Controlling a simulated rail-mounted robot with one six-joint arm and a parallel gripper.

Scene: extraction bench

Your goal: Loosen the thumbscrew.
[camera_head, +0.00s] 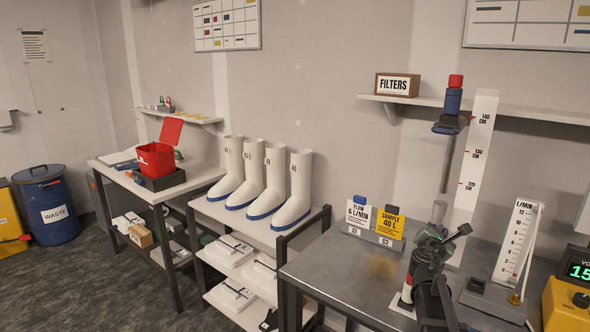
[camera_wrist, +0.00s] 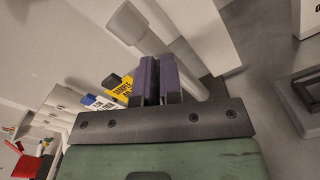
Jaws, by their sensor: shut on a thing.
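The mast stands on the steel bench at the right: a thick pale lower tube (camera_head: 439,211), a thin rod (camera_head: 447,165) above it, and a blue sampler head with a red cap (camera_head: 453,100) on top. My gripper (camera_head: 440,232) is at the lower tube, in front of it. In the wrist view the two purple-padded fingers (camera_wrist: 157,68) lie close together beside the pale tube (camera_wrist: 182,75), with a wider collar (camera_wrist: 127,22) to the left. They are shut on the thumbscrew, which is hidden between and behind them.
A height scale (camera_head: 477,150) stands right behind the mast. Flow and sample cards (camera_head: 389,226) stand left on the bench (camera_head: 335,275). A flow meter (camera_head: 515,245) and a yellow unit (camera_head: 567,305) are close at the right. The bench's left front is clear.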

